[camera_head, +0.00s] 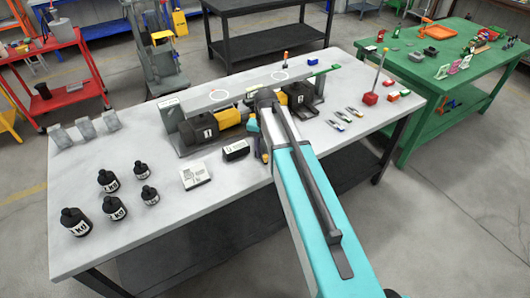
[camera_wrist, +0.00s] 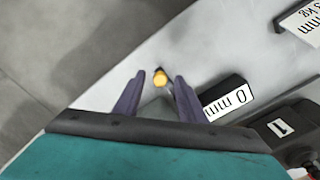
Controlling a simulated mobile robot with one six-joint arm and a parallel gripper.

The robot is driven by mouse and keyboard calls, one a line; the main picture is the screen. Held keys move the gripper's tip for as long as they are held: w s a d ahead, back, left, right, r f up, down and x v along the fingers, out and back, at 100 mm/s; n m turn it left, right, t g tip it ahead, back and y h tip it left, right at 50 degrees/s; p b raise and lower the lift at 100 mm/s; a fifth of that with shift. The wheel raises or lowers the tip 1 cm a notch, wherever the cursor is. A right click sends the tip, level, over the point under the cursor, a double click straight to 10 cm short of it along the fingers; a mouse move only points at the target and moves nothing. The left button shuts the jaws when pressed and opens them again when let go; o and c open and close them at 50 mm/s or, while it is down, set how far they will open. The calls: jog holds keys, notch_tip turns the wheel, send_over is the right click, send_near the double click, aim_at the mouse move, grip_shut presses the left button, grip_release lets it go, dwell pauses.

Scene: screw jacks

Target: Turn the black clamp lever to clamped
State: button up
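My gripper (camera_wrist: 158,92) is open in the wrist view, its two dark fingers apart. A small round yellow tip (camera_wrist: 160,78) shows between the fingers; I cannot tell whether they touch it. Another black-and-yellow jack (camera_head: 301,97) is right of my arm. I cannot make out the black clamp lever; my arm hides part of the jacks.
A black block marked 0 mm (camera_head: 236,150) lies close left of my gripper and also shows in the wrist view (camera_wrist: 228,97). A white labelled block (camera_head: 195,174) and several black weights (camera_head: 109,181) stand further left. A grey beam (camera_head: 250,87) runs behind the jacks.

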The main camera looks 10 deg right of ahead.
jog(key=shift+f, duration=0.3)
